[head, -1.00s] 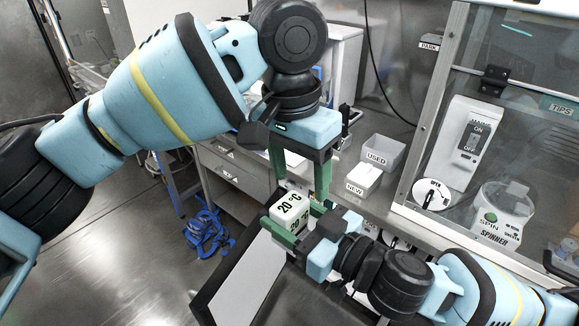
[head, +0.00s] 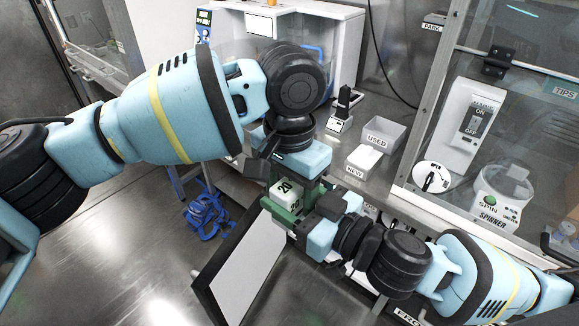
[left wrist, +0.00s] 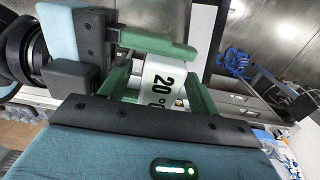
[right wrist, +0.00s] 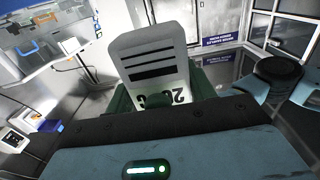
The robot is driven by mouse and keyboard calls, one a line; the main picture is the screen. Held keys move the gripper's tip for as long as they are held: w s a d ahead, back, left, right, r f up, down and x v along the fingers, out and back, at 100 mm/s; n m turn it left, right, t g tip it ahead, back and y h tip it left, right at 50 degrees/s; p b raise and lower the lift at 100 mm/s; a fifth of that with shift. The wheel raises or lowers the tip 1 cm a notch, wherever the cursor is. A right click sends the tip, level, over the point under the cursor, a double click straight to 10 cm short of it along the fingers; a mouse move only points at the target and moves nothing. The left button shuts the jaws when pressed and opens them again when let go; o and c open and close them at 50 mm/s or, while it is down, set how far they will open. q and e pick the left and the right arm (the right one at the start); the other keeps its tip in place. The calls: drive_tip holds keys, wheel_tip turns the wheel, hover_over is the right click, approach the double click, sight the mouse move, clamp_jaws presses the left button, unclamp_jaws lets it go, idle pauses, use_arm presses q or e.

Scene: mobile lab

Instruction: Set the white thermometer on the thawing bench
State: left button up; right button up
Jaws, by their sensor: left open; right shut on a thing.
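The white thermometer (head: 284,192) is a small block with "20 °C" in black print. It also shows in the left wrist view (left wrist: 160,84) and in the right wrist view (right wrist: 150,55), where its slotted grey-white side faces the camera. My right gripper (head: 288,212) is shut on the thermometer and holds it in the air. My left gripper (head: 290,184) is open and comes down from above, its green fingers around or beside the thermometer; I cannot tell if they touch it. I cannot make out which surface is the thawing bench.
A grey counter behind holds the USED bin (head: 383,136), the NEW box (head: 362,160) and a small black device (head: 342,108). A glass-fronted cabinet with the SPINNER (head: 503,195) stands at right. A black-framed white panel (head: 245,265) lies below the grippers.

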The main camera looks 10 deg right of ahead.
use_arm(q)
drive_tip(key=shift+f, duration=1.8)
drive_tip(key=c, duration=1)
drive_tip(key=shift+c, duration=0.5)
use_arm(e)
drive_tip(key=o, duration=1.1)
